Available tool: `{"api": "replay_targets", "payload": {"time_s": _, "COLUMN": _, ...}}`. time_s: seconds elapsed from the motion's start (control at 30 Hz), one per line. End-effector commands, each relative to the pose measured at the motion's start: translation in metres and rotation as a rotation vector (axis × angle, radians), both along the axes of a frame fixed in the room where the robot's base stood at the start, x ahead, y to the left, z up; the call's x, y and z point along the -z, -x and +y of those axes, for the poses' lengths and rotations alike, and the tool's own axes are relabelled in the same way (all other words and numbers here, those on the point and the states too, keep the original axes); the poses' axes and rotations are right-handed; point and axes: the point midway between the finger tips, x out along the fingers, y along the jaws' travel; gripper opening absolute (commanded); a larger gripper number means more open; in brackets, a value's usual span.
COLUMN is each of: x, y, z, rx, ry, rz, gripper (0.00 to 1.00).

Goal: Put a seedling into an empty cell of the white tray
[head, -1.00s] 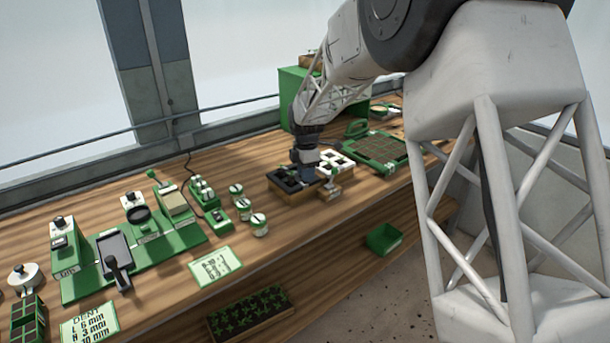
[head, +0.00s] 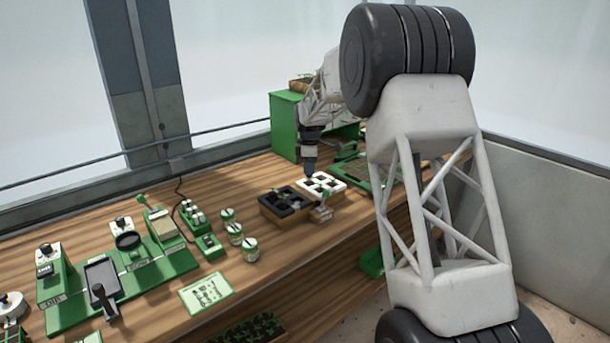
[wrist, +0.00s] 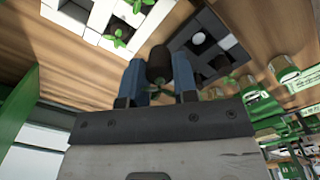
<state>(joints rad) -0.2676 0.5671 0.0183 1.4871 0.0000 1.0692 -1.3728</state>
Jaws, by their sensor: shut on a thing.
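My gripper (head: 310,170) hangs over the far left edge of the white tray (head: 333,181). In the wrist view, its blue fingers (wrist: 158,76) are shut on a seedling, with the dark soil plug (wrist: 158,62) between the tips and green leaves (wrist: 163,92) behind it. The white tray (wrist: 95,33) lies at upper left there, apart from the plug, with seedlings (wrist: 118,39) in some cells and other cells dark. The black tray (head: 268,208) stands beside the white one and also shows in the wrist view (wrist: 183,42). The held seedling is too small to make out in the head view.
A small wooden block (head: 321,214) stands in front of the trays. White-and-green pots (head: 250,247) and a green tool station (head: 150,262) are to the left. A green box (head: 285,125) stands behind. A green gridded tray (head: 352,172) is at right, partly behind my arm.

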Motion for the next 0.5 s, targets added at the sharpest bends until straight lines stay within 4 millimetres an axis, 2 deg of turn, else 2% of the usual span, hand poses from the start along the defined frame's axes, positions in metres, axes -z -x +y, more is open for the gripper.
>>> {"api": "replay_targets", "payload": {"time_s": 0.5, "x": -0.002, "y": -0.074, "z": -0.026, "rx": 0.226, "ry": 0.000, "rz": 0.000, "gripper": 0.05}}
